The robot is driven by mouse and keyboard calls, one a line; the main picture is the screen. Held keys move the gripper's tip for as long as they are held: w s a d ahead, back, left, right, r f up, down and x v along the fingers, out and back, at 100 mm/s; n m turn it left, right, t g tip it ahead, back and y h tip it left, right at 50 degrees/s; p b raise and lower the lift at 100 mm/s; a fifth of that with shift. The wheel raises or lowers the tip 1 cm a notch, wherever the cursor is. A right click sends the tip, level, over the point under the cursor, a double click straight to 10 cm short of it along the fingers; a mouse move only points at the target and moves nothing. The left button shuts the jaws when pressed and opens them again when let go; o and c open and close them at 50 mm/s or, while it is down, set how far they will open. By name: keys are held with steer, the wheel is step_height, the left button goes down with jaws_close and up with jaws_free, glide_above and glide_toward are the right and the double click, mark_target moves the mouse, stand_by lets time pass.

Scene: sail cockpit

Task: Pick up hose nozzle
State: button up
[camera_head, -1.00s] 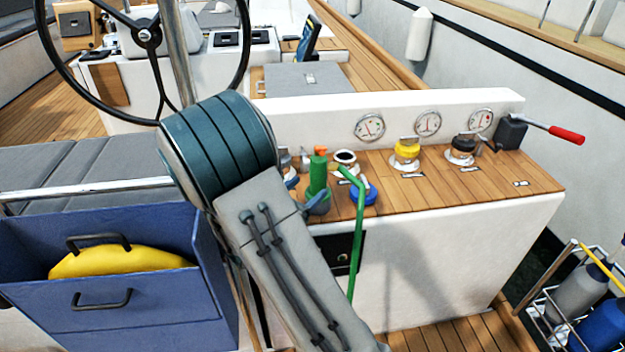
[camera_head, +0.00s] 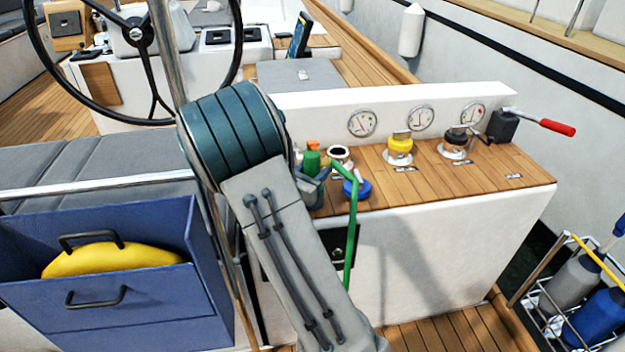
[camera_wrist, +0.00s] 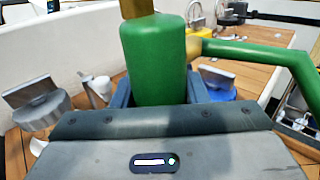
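The hose nozzle (camera_head: 311,160) stands upright on the wooden console top, with a green body and an orange tip. A green hose (camera_head: 352,215) leaves its side and hangs down the console front. In the wrist view the nozzle's green body (camera_wrist: 155,60) fills the middle. My gripper (camera_head: 313,184) is at the nozzle, with its blue-grey fingers open on either side of the body (camera_wrist: 160,92). The gaps look small; whether a finger touches is hard to tell. My arm hides part of the console's left end.
A blue cap (camera_head: 357,190), black-topped fitting (camera_head: 340,155) and yellow cap (camera_head: 400,146) stand close to the right of the nozzle. A winch handle fitting (camera_wrist: 42,100) is left in the wrist view. A white gauge panel (camera_head: 440,97) rises behind. The steering wheel (camera_head: 235,45) is left.

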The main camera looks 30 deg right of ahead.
mark_target(316, 153)
steer(key=c, duration=0.4)
steer(key=shift+r, duration=0.1)
steer(key=shift+r, duration=0.4)
step_height(316, 153, up, 4)
steer(key=shift+f+p, duration=0.15)
steer(key=shift+p, duration=0.45)
steer(key=s+d+r+p, duration=0.3)
steer(key=s+d+r, duration=0.4)
steer(key=s+r, duration=0.2)
steer(key=shift+d+r, duration=0.2)
steer(key=shift+d, duration=0.05)
